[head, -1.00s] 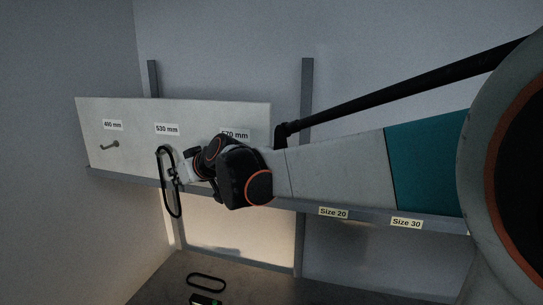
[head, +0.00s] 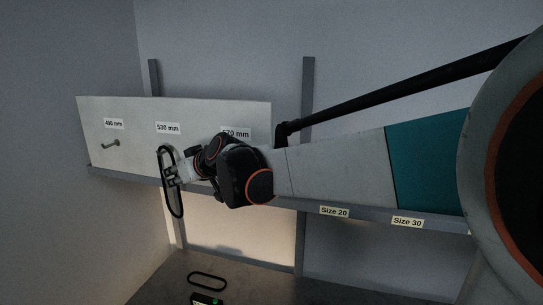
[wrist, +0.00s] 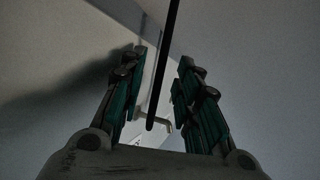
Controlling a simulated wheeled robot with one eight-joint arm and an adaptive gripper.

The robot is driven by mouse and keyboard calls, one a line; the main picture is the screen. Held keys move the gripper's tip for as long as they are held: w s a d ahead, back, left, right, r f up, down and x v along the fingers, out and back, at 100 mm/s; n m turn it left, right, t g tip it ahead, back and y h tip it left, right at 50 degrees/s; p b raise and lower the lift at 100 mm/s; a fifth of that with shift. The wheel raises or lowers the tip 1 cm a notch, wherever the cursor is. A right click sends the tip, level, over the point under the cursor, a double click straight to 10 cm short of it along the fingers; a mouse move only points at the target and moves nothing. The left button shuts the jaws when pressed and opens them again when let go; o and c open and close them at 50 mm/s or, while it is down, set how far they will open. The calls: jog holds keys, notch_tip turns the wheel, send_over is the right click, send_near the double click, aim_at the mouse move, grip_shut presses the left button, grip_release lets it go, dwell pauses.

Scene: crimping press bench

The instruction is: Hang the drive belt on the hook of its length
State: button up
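The black drive belt (head: 182,205) is a long loop hanging upright below the 530 mm label (head: 167,128) on the pale board (head: 225,112). In the wrist view the belt (wrist: 171,45) runs edge-on between my fingers, with a gap on both sides. Its rounded end lies at a metal hook (wrist: 163,122) and appears to be on it, though the contact is hard to make out. My gripper (head: 172,175) is open around the belt's upper part; its spread fingers also show in the wrist view (wrist: 160,88).
A bare hook (head: 110,145) sits under the 490 mm label (head: 113,124) at left. My arm partly covers the 570 mm label (head: 237,133) and hides what is below it. Another dark loop (head: 207,281) lies on the bench below. A rail (head: 365,217) carries size labels.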

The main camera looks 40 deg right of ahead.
jog(key=shift+s, duration=0.15)
notch_tip(320, 180, up, 10)
jog(key=shift+f, duration=0.15)
jog(key=s+a+f+m+g+h, duration=0.1)
jog(key=s+f+g, duration=0.2)
jog(key=s+f, duration=1.1)
jog(key=s+a+f+m+g+h, duration=0.1)
jog(key=s+a+f+g, duration=0.1)
jog(key=s+f, duration=1.25)
notch_tip(320, 180, down, 28)
jog(key=s+b, duration=0.3)
jog(key=b, duration=2.9)
jog(key=shift+f+b, duration=0.2)
jog(key=shift+b, duration=0.15)
jog(key=shift+d, duration=0.1)
